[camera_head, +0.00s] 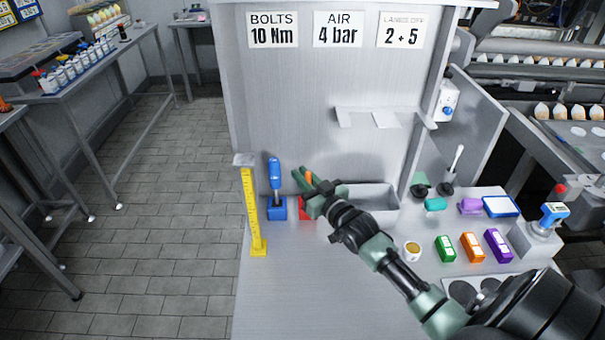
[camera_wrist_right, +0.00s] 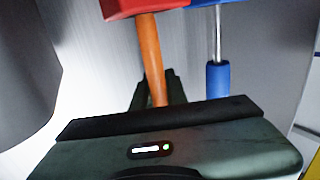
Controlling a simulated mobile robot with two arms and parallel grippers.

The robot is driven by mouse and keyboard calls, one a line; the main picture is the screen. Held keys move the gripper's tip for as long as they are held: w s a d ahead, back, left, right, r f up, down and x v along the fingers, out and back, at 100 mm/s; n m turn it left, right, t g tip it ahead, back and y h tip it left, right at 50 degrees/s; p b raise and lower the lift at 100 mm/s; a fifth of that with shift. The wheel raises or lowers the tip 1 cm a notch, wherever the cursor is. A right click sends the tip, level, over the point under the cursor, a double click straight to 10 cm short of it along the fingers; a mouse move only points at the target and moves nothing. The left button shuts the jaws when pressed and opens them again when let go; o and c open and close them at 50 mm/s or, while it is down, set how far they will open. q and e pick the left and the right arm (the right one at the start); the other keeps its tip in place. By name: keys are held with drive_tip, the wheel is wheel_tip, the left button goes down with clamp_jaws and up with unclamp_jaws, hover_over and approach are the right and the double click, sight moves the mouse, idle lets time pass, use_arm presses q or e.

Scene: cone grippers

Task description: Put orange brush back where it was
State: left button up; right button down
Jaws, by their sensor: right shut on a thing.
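My right gripper (camera_head: 308,180) is at the back of the bench, shut on an upright orange handle (camera_head: 309,177). In the right wrist view the orange handle (camera_wrist_right: 151,58) runs between the gripper fingers to a red block (camera_wrist_right: 140,6). The red block (camera_head: 304,208) shows partly behind my gripper in the head view. I cannot tell whether the handle sits in the block or is apart from it. An orange block-shaped item (camera_head: 472,247) with a pale label, possibly the orange brush, lies at the bench's right between green and purple ones. My left gripper is not in view.
A blue-handled tool (camera_head: 275,173) stands in a blue block (camera_head: 277,208) left of the red block. A yellow ruler post (camera_head: 252,212) stands at the left edge.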

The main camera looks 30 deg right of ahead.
drive_tip(key=c, duration=1.8)
unclamp_jaws()
drive_tip(key=shift+f, duration=0.1)
drive_tip(key=o, duration=0.4)
drive_tip(key=shift+c, duration=0.2)
drive_tip(key=s+b, duration=0.2)
drive_tip(key=s, duration=1)
